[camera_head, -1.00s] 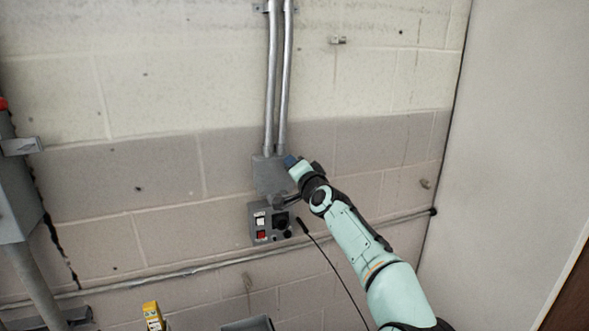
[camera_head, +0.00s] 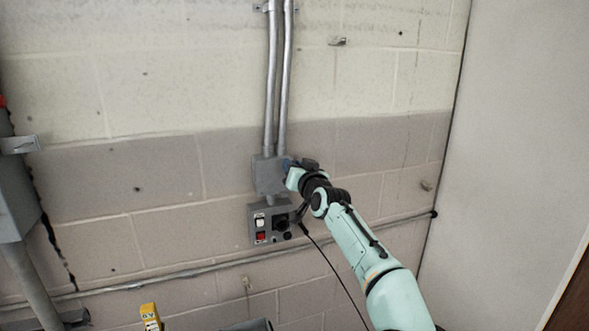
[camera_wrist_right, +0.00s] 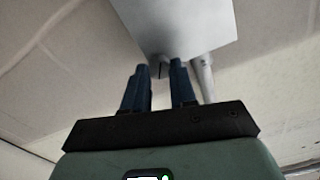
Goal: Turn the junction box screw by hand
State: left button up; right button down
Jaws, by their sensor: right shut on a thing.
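The grey junction box (camera_head: 268,176) is fixed to the block wall at the lower end of two metal conduits. My right gripper (camera_head: 287,166) is at the box's right side, its blue fingertips against it. In the right wrist view the box (camera_wrist_right: 187,25) fills the top, and the two blue fingers of the gripper (camera_wrist_right: 159,75) point up at its lower edge. A small dark screw (camera_wrist_right: 161,70) shows between the fingertips, and they are shut on it. In the head view the screw is hidden behind the fingers. My left gripper is in neither view.
A control box (camera_head: 270,222) with white and red switches sits just below the junction box. A black cable (camera_head: 335,270) hangs from it. A larger grey cabinet (camera_head: 12,190) is at the left edge. A yellow object (camera_head: 150,314) stands at the bottom.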

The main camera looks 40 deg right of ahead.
jog(key=shift+r, duration=0.15)
dwell(0.3)
jog(key=c, duration=1.2)
grip_release()
jog(key=o, duration=0.3)
pick_arm(q)
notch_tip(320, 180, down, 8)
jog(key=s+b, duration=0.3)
jog(key=b, duration=0.4)
pick_arm(e)
jog(key=v, duration=1.3)
jog(key=shift+s, duration=0.15)
